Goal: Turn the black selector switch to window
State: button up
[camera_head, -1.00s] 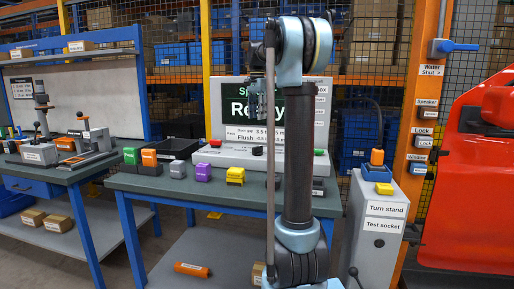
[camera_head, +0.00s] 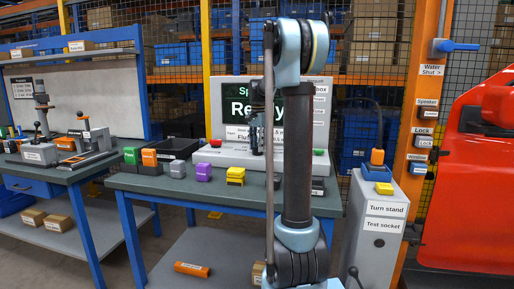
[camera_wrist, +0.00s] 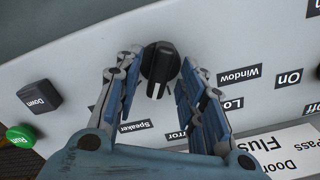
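The black selector switch (camera_wrist: 160,65) shows in the wrist view on a pale sloped panel, its grip bar running roughly up and down in the picture. Labels lie around it: the window label (camera_wrist: 238,74), the lock label (camera_wrist: 224,103), a partly covered mirror label (camera_wrist: 176,134) and the speaker label (camera_wrist: 134,126). My gripper (camera_wrist: 160,62) is open, one finger on each side of the switch, with small gaps visible. In the head view my gripper (camera_head: 256,142) is low over the console, hiding the switch.
The console (camera_head: 225,156) stands on a green bench (camera_head: 150,187). In the wrist view a green run button (camera_wrist: 20,136) and a black down button (camera_wrist: 40,97) are on the left. Coloured blocks, such as the purple one (camera_head: 203,173), stand along the bench front.

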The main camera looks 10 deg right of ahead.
jog(key=shift+f, duration=0.15)
jog(key=shift+c, duration=0.6)
grip_shut()
jog(key=shift+n, duration=0.3)
jog(key=n, duration=0.8)
jog(key=shift+n, duration=0.4)
jog(key=n, duration=0.4)
jog(key=shift+n, duration=2.3)
